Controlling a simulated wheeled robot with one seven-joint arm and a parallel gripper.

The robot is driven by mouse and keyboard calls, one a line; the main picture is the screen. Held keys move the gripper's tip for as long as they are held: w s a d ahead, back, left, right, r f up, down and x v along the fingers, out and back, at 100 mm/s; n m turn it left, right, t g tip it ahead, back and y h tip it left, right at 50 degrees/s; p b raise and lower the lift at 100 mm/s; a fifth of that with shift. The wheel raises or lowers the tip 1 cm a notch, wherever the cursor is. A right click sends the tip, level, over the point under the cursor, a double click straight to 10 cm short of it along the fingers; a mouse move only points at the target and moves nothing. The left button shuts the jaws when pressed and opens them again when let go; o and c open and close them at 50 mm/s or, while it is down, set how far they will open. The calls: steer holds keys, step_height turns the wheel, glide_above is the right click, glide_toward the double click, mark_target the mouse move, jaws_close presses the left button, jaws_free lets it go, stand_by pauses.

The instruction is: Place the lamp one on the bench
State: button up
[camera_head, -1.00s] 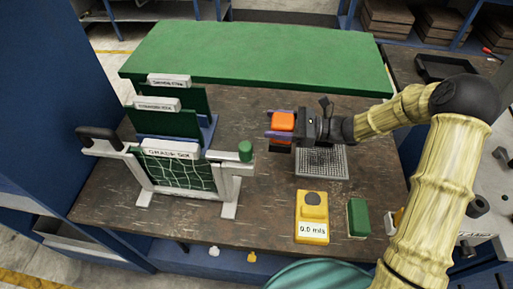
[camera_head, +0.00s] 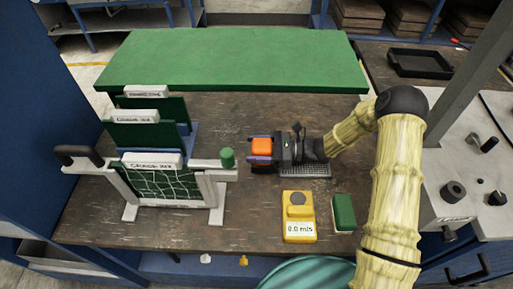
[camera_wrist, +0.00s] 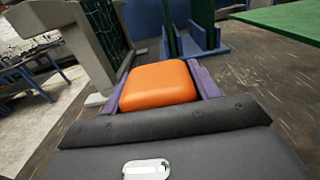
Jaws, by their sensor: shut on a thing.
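My gripper (camera_head: 262,150) is shut on an orange block-shaped thing (camera_head: 261,145), which I take for the lamp. Its rounded orange top (camera_wrist: 158,85) lies between the purple fingers in the wrist view. The gripper is low over the middle of the brown, worn bench (camera_head: 255,205), right of the frame with the green post. The lamp's underside is hidden, so I cannot tell whether it touches the bench.
A white frame with netting (camera_head: 165,183) and green upright boards (camera_head: 145,137) stands left. A dark grid plate (camera_head: 305,171) lies under my wrist. A yellow meter (camera_head: 299,212) and green block (camera_head: 343,212) are in front. A green board (camera_head: 230,62) spans the back.

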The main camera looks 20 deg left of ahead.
steer(key=shift+f, duration=0.25)
steer(key=o, duration=1.1)
steer(key=shift+o, duration=0.2)
steer(key=shift+r, duration=0.1)
steer(key=shift+r, duration=0.15)
steer(key=b+v, duration=0.2)
steer(key=v, duration=1)
